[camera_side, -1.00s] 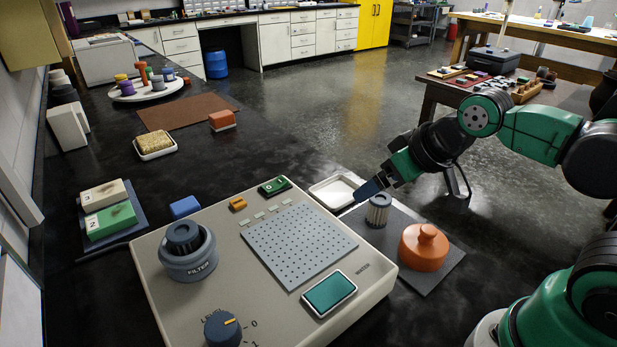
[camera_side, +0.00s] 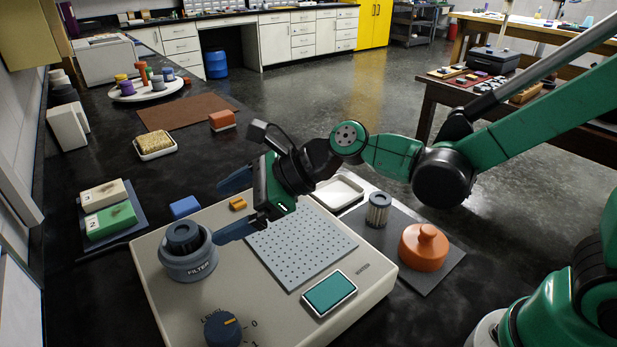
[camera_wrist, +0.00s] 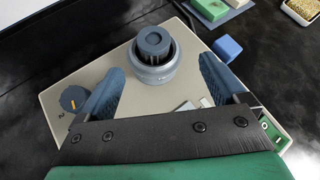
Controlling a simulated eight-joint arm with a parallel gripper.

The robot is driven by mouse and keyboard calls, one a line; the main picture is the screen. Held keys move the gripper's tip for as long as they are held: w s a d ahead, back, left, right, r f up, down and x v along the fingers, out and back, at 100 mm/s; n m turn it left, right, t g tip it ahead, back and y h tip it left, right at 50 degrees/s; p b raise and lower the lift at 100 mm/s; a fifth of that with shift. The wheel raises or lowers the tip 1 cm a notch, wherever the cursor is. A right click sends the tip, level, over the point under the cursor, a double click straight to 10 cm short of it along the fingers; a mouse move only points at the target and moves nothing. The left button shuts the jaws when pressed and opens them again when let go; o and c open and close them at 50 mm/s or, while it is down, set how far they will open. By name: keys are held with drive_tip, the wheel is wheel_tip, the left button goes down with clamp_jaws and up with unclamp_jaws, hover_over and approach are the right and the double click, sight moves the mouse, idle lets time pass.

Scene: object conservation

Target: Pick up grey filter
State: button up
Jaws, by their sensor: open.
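A dark blue-grey ribbed filter (camera_side: 184,236) stands upright in the round holder (camera_side: 190,266) marked FILTER on the beige machine. In the wrist view this dark filter (camera_wrist: 154,42) is near the top centre, between and ahead of the finger tips. A lighter grey filter with a pale pleated body (camera_side: 378,211) stands on the dark mat to the right of the machine. My gripper (camera_side: 217,213) is open and empty. It hangs above the machine, just right of the holder, with its fingers pointing left. In the wrist view my gripper (camera_wrist: 160,65) shows its two blue fingers spread wide, touching nothing.
The beige machine (camera_side: 290,318) has a perforated plate (camera_side: 300,250), a teal screen (camera_side: 330,292) and a blue level knob (camera_side: 222,328). A blue block (camera_side: 185,206) lies behind it. An orange lidded pot (camera_side: 424,248) and a white tray (camera_side: 338,193) stand to the right.

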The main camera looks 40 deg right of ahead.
sight(184, 230)
drive_tip(key=shift+w+a+f+m+y, duration=0.15)
drive_tip(key=shift+a+m+y, duration=0.15)
drive_tip(key=shift+a+m, duration=0.45)
drive_tip(key=shift+x, duration=2.7)
drive_tip(key=c, duration=1.3)
drive_tip(key=shift+c, duration=0.3)
